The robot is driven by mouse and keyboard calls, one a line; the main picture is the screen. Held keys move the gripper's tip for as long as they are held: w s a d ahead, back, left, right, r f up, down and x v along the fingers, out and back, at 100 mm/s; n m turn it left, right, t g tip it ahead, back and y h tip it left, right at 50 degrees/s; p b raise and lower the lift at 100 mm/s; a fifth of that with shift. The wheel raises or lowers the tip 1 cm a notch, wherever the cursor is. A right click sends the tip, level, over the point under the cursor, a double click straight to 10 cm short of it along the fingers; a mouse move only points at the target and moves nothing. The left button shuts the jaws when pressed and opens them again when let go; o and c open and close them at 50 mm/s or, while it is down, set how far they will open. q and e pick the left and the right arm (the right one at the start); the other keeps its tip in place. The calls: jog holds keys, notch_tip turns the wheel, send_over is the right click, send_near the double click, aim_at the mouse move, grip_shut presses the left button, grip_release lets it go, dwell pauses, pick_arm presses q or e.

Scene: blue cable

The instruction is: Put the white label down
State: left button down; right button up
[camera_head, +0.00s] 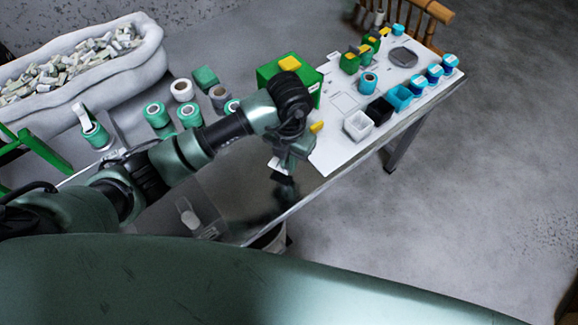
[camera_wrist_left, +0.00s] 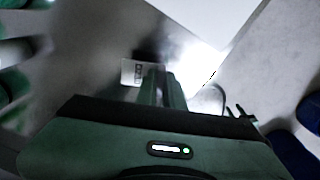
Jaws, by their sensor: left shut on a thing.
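My left gripper (camera_head: 284,172) hangs over the metal table near its front edge, pointing down. It is shut on the white label (camera_head: 273,164), a small pale piece that sticks out to the left of the fingers. In the left wrist view the label (camera_wrist_left: 131,72) shows dark print and sits beside the closed fingers (camera_wrist_left: 160,82). Whether the label touches the table is hard to tell. My right gripper is not in view.
A white mat (camera_head: 335,142) lies right of the gripper with a white bin (camera_head: 358,125), a black bin (camera_head: 379,109) and blue containers (camera_head: 434,73). A green box (camera_head: 272,72) and several green spools (camera_head: 157,114) stand behind my arm. Bare metal (camera_head: 262,205) lies below the gripper.

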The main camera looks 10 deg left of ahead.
pick_arm(q)
jog(key=shift+f, duration=1.6)
jog(key=shift+f, duration=0.1)
jog(key=c, duration=1.5)
grip_release()
jog(key=shift+c, duration=0.2)
notch_tip(320, 180, up, 12)
jog(key=shift+r+b, duration=0.15)
jog(key=shift+b, duration=0.15)
